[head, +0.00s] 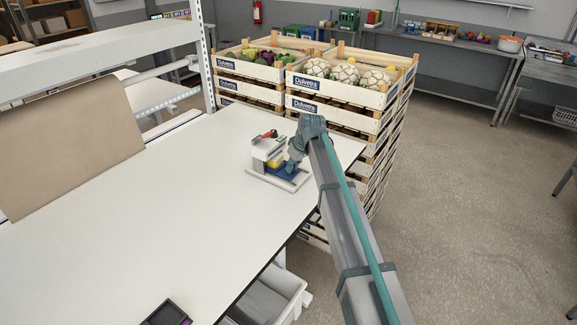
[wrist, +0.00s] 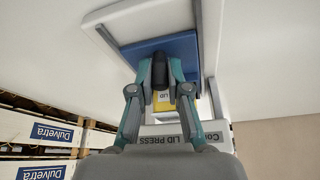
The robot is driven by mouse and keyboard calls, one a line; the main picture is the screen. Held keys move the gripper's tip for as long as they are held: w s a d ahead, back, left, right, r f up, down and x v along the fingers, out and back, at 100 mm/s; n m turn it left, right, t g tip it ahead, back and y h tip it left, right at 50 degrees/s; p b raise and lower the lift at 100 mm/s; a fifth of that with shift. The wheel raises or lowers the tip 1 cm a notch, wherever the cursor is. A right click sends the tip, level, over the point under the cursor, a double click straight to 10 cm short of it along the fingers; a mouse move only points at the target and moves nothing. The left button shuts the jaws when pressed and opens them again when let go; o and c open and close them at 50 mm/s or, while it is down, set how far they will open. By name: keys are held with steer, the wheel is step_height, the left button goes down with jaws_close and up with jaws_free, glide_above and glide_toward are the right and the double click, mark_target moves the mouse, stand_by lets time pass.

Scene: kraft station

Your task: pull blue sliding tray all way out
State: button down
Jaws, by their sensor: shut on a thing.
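A white lid press (head: 268,152) with a red handle stands on the white table. Its blue sliding tray (head: 283,171) lies low at the front, over a white base plate; the tray also shows in the wrist view (wrist: 182,46). A yellow part marked LID (wrist: 163,96) is beside the tray, partly hidden by my fingers. My gripper (head: 292,165) reaches down to the tray's near side. In the wrist view my gripper (wrist: 160,70) has its fingers closed on a dark knob (wrist: 160,76) at the tray. How far out the tray stands is hard to tell.
Stacked wooden crates of vegetables (head: 345,90) stand just behind the table's right end. Brown paper (head: 70,145) stands at the table's left side, and a dark box (head: 166,313) lies at the near edge. Much of the white tabletop (head: 150,210) is clear.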

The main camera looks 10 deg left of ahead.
steer(key=s+d, duration=0.1)
steer(key=d, duration=0.1)
steer(key=s+d+b, duration=0.1)
steer(key=d, duration=0.2)
steer(key=s+d, duration=0.1)
steer(key=d, duration=0.2)
steer(key=shift+s, duration=0.2)
steer(key=c, duration=1.1)
jaws_free()
steer(key=shift+d, duration=0.15)
steer(key=shift+c, duration=0.2)
steer(key=v, duration=1.2)
